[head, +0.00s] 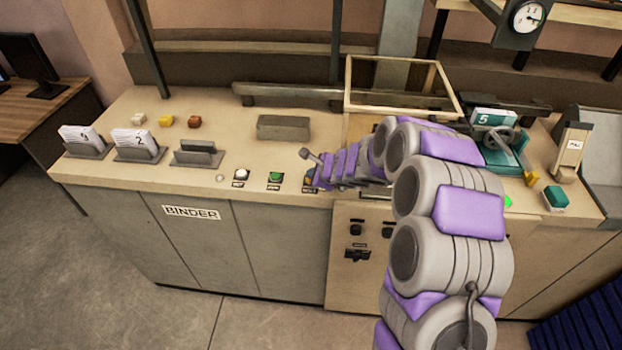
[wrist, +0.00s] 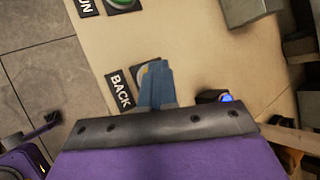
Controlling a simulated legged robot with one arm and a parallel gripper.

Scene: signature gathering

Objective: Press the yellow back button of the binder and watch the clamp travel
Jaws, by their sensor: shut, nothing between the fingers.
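The yellow back button (wrist: 140,74) shows as a thin rim beside the BACK label (wrist: 121,92) in the wrist view; the fingers hide most of it. My gripper (wrist: 156,66) is shut and empty, its blue-grey fingertips over the button. I cannot tell whether they touch it or whether it is pressed down. In the head view my gripper (head: 313,182) is at the front edge of the binder bench (head: 225,200), right of the green button (head: 275,177). I cannot make out which part is the clamp.
A white button (head: 241,174) is left of the green one. A grey block (head: 283,127) and card holders (head: 196,155) are on the bench. A glass-sided frame (head: 455,100) stands behind my arm.

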